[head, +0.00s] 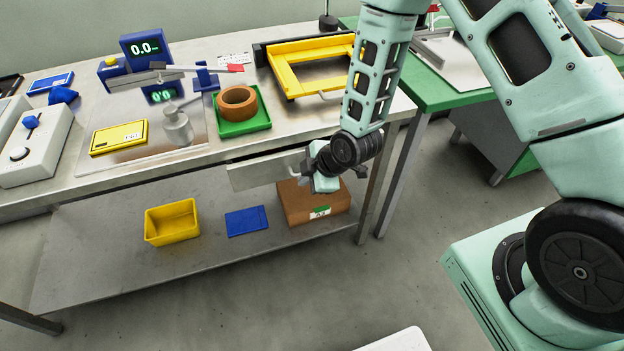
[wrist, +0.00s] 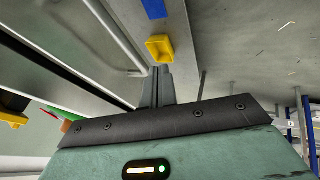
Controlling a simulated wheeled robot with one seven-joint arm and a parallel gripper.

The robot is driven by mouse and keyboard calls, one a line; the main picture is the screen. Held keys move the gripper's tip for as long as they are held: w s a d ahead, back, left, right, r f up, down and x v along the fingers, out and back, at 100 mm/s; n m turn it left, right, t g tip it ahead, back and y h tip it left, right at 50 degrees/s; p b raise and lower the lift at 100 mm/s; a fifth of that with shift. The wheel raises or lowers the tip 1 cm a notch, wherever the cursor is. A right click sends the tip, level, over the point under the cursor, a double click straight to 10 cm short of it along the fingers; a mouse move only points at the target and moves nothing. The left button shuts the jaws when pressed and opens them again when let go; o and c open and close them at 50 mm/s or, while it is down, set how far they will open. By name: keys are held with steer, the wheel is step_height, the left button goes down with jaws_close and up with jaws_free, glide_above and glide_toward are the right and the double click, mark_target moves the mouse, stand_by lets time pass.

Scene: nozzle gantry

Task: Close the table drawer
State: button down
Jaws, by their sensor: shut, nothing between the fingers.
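The table drawer (head: 258,173) is a pale metal front under the right part of the steel table's (head: 205,162) front edge. It appears to stand out a little from under the tabletop; how far is hard to tell. Its right end is partly hidden behind my gripper (head: 322,181). The drawer's bar handle (wrist: 118,42) runs diagonally at the upper left of the wrist view. My gripper's fingers, also in the wrist view (wrist: 156,84), are shut and empty. They are close to the handle's lower end, but I cannot tell whether they touch it.
The lower shelf holds a yellow bin (head: 172,222), a blue pad (head: 246,221) and a brown box (head: 315,203) below my gripper. A yellow frame (head: 290,76) and a green tray (head: 244,124) sit on the tabletop. A table leg (head: 376,195) stands right of my gripper. The floor in front is open.

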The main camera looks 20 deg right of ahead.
mark_target(293, 167)
steer(key=shift+w, duration=0.4)
steer(key=w, duration=0.4)
steer(key=shift+w+b, duration=0.35)
steer(key=shift+b, duration=0.05)
